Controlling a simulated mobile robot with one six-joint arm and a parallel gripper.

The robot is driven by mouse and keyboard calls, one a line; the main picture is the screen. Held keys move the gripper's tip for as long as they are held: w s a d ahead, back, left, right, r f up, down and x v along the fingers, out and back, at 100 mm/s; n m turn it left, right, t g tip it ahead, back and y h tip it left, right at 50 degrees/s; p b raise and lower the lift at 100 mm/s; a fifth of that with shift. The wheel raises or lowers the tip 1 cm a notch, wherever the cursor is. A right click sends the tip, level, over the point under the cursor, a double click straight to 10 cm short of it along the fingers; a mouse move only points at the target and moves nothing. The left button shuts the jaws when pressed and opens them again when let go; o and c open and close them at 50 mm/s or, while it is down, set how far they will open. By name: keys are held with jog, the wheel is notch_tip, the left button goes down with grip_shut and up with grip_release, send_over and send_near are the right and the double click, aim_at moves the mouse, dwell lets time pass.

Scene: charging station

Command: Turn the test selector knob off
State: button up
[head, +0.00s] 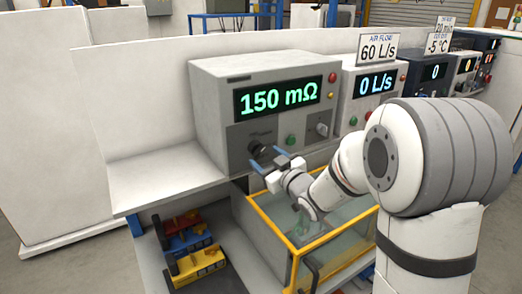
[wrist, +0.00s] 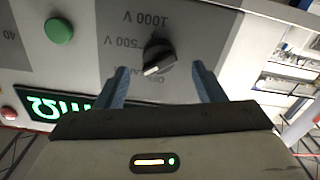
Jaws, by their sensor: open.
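The test selector knob (head: 257,149) is a dark round knob low on the left of the grey meter's front (head: 212,115). In the wrist view, which is upside down, the knob (wrist: 160,58) has a pale pointer bar lying at a slant. Labels "1000 V" and "500 V" show beside it; a further label is partly covered by the knob and gripper. My gripper (head: 267,160) is in front of the knob, with blue fingers apart. In the wrist view my gripper (wrist: 160,70) has one finger on each side of the knob, with visible gaps. Whether the tips reach its depth is unclear.
The meter's display (head: 278,98) reads 150 mΩ. A green button (head: 291,140) and a grey lever switch (head: 321,129) sit right of the knob. A second meter (head: 375,85) stands to the right. A yellow-framed clear bin (head: 300,250) is below my gripper.

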aim_at(260, 154)
jog(key=shift+p+x, duration=0.5)
jog(key=shift+x, duration=1.35)
jog(key=shift+c, duration=0.5)
jog(key=c, duration=0.9)
jog(key=shift+o, duration=0.2)
jog(key=shift+f, duration=0.1)
jog(key=shift+f+b, duration=0.1)
jog(key=shift+b, duration=0.45)
